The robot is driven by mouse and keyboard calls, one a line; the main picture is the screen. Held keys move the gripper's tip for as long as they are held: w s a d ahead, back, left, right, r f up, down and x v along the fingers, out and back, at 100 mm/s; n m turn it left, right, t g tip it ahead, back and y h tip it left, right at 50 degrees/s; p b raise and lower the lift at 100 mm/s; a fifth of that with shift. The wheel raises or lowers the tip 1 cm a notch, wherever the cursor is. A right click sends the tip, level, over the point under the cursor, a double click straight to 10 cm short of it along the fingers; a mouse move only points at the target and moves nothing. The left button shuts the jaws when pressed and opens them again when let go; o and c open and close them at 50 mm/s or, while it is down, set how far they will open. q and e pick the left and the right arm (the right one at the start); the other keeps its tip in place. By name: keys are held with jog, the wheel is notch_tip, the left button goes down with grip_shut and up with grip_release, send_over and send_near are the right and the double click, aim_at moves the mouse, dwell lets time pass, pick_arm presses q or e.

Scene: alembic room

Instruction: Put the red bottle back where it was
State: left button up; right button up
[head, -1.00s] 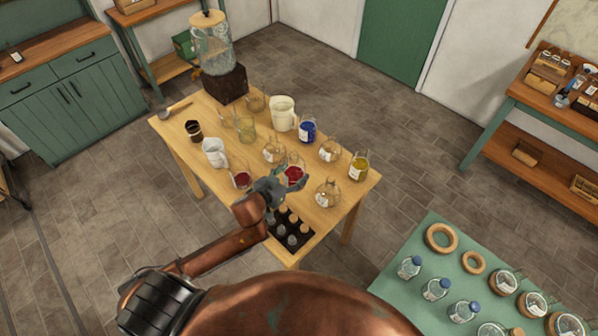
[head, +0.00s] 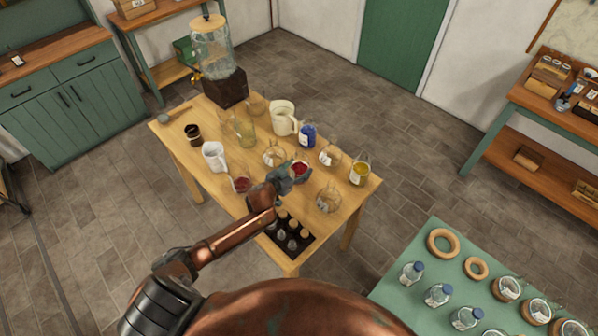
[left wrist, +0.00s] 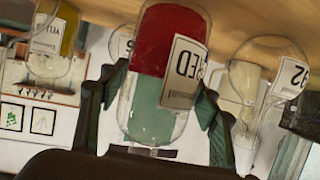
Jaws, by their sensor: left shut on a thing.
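The red bottle (head: 301,167) is a clear flask with red liquid, over the right half of the wooden table (head: 225,207). My left gripper (head: 291,177) is shut on it, reaching in from the near side. In the left wrist view the bottle (left wrist: 172,40) stands between the two fingers of the gripper (left wrist: 163,85), with a white label reading "RED". The head view does not show clearly whether its base touches the table. My right gripper is not in view.
Near the held bottle stand a yellow bottle (head: 360,171), a blue bottle (head: 308,135), a clear round flask (head: 328,199) and a glass with dark red contents (head: 241,184). A dark rack (head: 301,242) of small vials lies at the table's near corner.

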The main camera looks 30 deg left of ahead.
pick_arm(q)
jog(key=shift+f, duration=0.7)
jog(key=shift+f, duration=0.15)
jog(key=o, duration=1.9)
jog(key=shift+f, duration=0.1)
jog(key=shift+s+r, duration=0.2)
jog(key=shift+s, duration=0.05)
jog(key=v, duration=1.1)
jog(key=shift+s+p, duration=0.3)
jog(key=shift+p, duration=0.1)
